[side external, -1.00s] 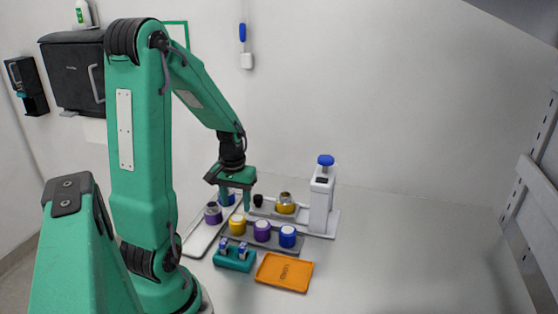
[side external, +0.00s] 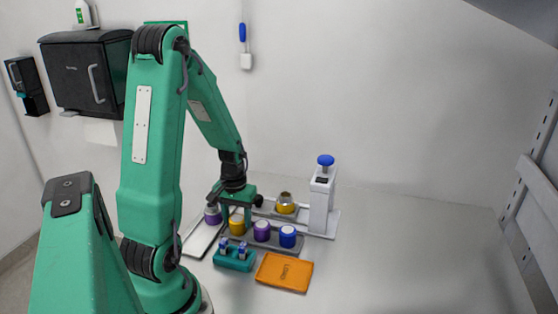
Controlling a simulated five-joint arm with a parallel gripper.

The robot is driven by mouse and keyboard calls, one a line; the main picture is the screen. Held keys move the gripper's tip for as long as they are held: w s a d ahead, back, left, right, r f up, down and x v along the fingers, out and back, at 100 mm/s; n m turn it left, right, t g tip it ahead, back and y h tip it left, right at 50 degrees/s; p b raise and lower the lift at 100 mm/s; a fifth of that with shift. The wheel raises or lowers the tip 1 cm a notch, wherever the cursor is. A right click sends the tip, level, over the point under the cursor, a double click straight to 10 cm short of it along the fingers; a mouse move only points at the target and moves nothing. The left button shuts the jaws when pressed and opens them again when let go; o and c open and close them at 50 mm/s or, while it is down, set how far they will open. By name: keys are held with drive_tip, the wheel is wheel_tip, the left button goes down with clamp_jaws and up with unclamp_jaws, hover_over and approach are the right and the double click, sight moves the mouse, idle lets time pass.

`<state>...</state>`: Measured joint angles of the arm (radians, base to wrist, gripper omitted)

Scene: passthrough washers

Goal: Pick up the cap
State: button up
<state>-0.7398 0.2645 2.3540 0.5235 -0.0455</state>
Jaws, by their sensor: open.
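Three round pieces that look like caps stand in a row on a grey tray (side external: 285,249): a yellow one (side external: 237,226), a purple one (side external: 262,231) and a blue one (side external: 288,237). Which one the task means cannot be told. My gripper (side external: 236,217) points down at the left end of the row, with its fingers apart. One finger comes down close to the right of the yellow cap; the other is left of and behind it. Contact cannot be made out. The gripper covers part of the area behind the yellow cap.
A white press with a blue knob (side external: 322,200) stands behind, beside a yellow-banded metal piece (side external: 285,204). A purple piece (side external: 212,216) stands on the left tray (side external: 200,238). A teal holder (side external: 234,260) and an orange tray (side external: 284,272) lie in front. The right of the table is clear.

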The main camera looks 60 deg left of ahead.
drive_tip(key=shift+f, duration=0.95)
drive_tip(key=c, duration=0.6)
drive_tip(key=shift+r, duration=0.2)
drive_tip(key=shift+r, duration=0.8)
drive_tip(key=shift+w+d+r, duration=0.1)
drive_tip(key=shift+d+r, duration=0.05)
drive_tip(key=shift+r, duration=0.5)
drive_tip(key=shift+d+r, duration=0.1)
drive_tip(key=shift+r, duration=0.5)
drive_tip(key=w+d+r, duration=0.2)
drive_tip(key=d+r, duration=0.4)
drive_tip(key=d, duration=0.5)
drive_tip(key=shift+r, duration=0.3)
drive_tip(key=shift+w, duration=0.1)
